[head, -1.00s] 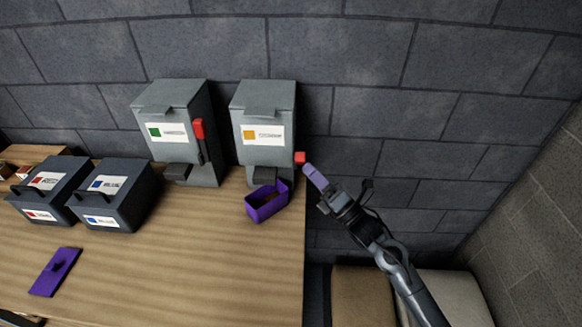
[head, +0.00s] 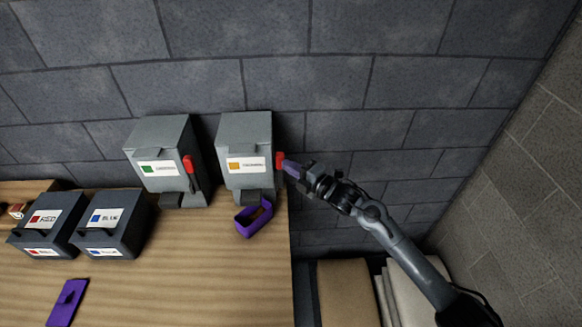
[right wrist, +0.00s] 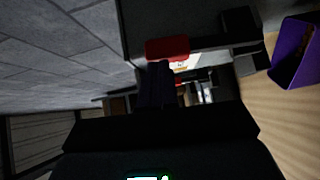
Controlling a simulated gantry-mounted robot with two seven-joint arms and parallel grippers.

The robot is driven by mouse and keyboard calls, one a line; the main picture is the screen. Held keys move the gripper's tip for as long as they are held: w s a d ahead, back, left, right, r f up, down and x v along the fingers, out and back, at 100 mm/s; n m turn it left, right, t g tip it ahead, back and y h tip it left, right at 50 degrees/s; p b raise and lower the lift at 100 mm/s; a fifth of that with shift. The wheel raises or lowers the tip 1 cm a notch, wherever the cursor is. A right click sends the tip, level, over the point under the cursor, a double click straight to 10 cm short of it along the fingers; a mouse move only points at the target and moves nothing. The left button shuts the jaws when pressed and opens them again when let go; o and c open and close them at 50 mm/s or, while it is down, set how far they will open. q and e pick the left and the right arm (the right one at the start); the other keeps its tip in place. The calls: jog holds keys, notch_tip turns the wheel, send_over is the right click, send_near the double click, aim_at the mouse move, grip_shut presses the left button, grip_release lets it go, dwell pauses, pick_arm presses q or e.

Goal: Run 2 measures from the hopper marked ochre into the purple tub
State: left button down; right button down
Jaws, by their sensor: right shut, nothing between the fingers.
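The ochre hopper (head: 244,140) is a grey box with an orange square on its label, standing against the wall. Its red lever handle (head: 281,160) is on its right side, about level with the label. The purple tub (head: 243,229) stands open on the table below the hopper's spout; a tan surface shows inside. My right gripper (head: 290,169) is shut and empty, its purple-grey fingertips at the handle; whether they touch cannot be told. In the right wrist view the handle (right wrist: 167,48) is just beyond the fingers, and the tub (right wrist: 297,52) is at right. My left gripper is not in view.
A green-marked hopper (head: 157,140) stands left of the ochre one. Dark bins marked red (head: 44,222) and blue (head: 112,222) stand farther left. A purple lid (head: 68,302) lies at front left. The table (head: 190,280) ends just right of the tub.

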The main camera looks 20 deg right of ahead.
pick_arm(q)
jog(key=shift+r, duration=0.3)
pick_arm(e)
jog(key=shift+w+d+r+g, duration=0.1)
jog(key=shift+w+d+g, duration=0.05)
jog(key=shift+w+g, duration=0.15)
pick_arm(q)
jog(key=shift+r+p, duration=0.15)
jog(key=shift+p, duration=0.15)
pick_arm(e)
jog(key=shift+s, duration=0.15)
